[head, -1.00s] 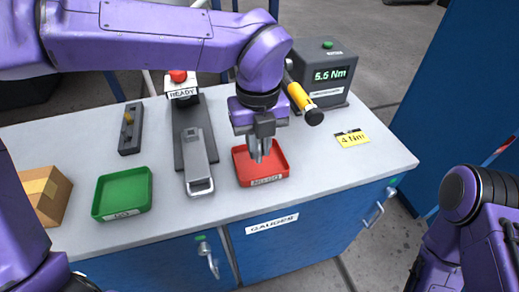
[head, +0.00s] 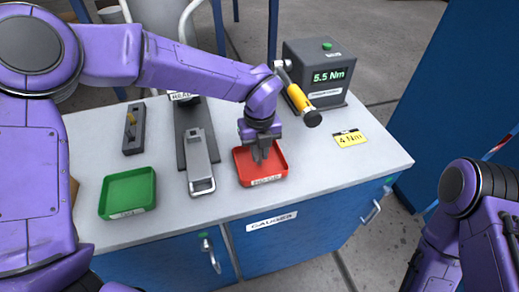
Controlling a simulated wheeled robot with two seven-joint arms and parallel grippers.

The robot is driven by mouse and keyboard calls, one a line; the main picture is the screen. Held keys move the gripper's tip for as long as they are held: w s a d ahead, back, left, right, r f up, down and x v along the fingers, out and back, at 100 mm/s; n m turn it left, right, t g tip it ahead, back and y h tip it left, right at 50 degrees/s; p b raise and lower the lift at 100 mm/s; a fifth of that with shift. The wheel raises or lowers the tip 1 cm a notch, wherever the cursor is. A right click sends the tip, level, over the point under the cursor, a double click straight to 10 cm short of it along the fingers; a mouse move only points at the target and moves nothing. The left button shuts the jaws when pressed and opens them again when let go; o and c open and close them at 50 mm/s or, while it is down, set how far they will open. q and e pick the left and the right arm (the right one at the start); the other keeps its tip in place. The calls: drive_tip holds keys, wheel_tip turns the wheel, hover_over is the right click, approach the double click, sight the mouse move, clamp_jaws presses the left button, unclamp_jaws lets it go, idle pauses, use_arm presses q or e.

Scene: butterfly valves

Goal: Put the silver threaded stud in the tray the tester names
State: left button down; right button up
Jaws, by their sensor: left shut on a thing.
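My left gripper (head: 261,156) points down over the red tray (head: 242,167), its fingertips low at or just above the tray floor. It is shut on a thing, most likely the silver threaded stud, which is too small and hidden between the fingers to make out. The red tray's front label seems to read NO-GO. The green tray (head: 128,190), empty, stands at the left with a GO label. The dark grey tester (head: 315,62) at the back right shows 5.5 Nm in green. My right gripper is out of view; only part of its arm shows at the right.
A yellow-handled tool (head: 299,97) sits before the tester. A grey clamp fixture (head: 198,158) stands between the trays, and a dark block (head: 134,128) at the left. The bench's front right is clear.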

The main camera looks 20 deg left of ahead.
use_arm(q)
drive_tip(key=shift+f, duration=0.25)
drive_tip(key=c, duration=1.5)
unclamp_jaws()
drive_tip(key=o, duration=0.4)
drive_tip(key=shift+r, duration=0.4)
wheel_tip(320, 180, up, 12)
drive_tip(key=shift+b, duration=0.3)
drive_tip(key=shift+f, duration=0.1)
